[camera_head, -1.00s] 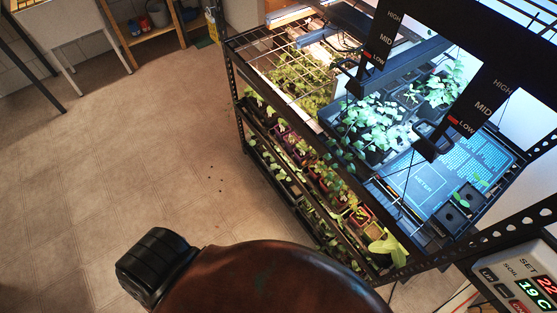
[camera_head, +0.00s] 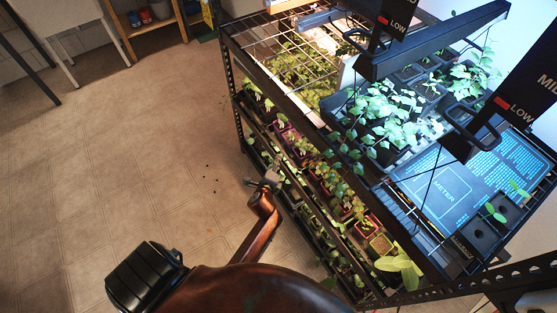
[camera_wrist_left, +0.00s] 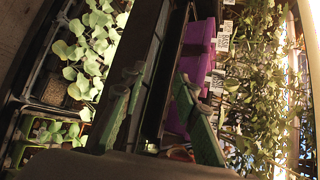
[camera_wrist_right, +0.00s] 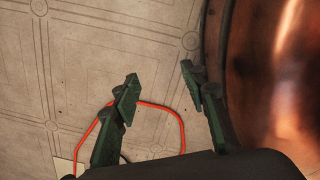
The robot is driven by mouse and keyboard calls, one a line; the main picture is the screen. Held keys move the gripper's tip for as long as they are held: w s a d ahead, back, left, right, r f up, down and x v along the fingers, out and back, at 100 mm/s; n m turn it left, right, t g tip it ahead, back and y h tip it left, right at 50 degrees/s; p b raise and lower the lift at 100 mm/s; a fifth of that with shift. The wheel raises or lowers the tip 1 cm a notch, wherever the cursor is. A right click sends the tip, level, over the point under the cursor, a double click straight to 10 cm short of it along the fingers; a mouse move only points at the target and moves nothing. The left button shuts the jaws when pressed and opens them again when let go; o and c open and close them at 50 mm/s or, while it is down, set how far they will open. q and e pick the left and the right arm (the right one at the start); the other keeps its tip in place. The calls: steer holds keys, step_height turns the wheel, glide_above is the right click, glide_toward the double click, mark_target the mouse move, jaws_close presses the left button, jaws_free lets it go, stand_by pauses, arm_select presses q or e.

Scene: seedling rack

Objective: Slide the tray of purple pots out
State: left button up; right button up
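Purple pots (camera_wrist_left: 198,62) with white labels and leafy seedlings stand right of centre in the left wrist view. In the head view, purple-rimmed pots (camera_head: 289,139) sit among other pots on a shelf below the rack's lit top. My left gripper (camera_head: 268,181) is at the rack's front side. In the left wrist view its green fingers (camera_wrist_left: 157,82) are apart, with a dark rail or tray edge between and beyond them; I cannot tell whether they touch it. The tray under the purple pots is mostly hidden. My right gripper (camera_wrist_right: 160,82) is open and empty above the floor.
The black wire rack (camera_head: 229,75) carries several levels of seedlings. Lamp bars with handles hang over the top, beside a blue meter mat (camera_head: 445,190). A red cable (camera_wrist_right: 182,130) lies on the floor below my right gripper.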

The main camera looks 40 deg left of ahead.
mark_target(279, 147)
arm_select(q)
steer(key=shift+w+a+r, duration=0.15)
steer(key=shift+w+r, duration=0.05)
steer(key=shift+r, duration=0.45)
steer(key=shift+w+a+r, duration=0.15)
steer(key=shift+w+r, duration=0.05)
steer(key=shift+r, duration=0.4)
arm_select(e)
steer(key=shift+d+f, duration=0.1)
steer(key=shift+f, duration=0.1)
arm_select(q)
steer(key=b+x, duration=0.2)
steer(key=x, duration=0.4)
steer(key=shift+f, duration=0.1)
steer(key=shift+b+x, duration=0.6)
steer(key=shift+x, duration=0.35)
arm_select(e)
steer(key=w+r, duration=0.2)
steer(key=w, duration=0.5)
steer(key=shift+a+r, duration=0.15)
steer(key=shift+a, duration=0.2)
arm_select(q)
steer(key=shift+a, duration=0.1)
steer(key=shift+c, duration=0.6)
jaws_close()
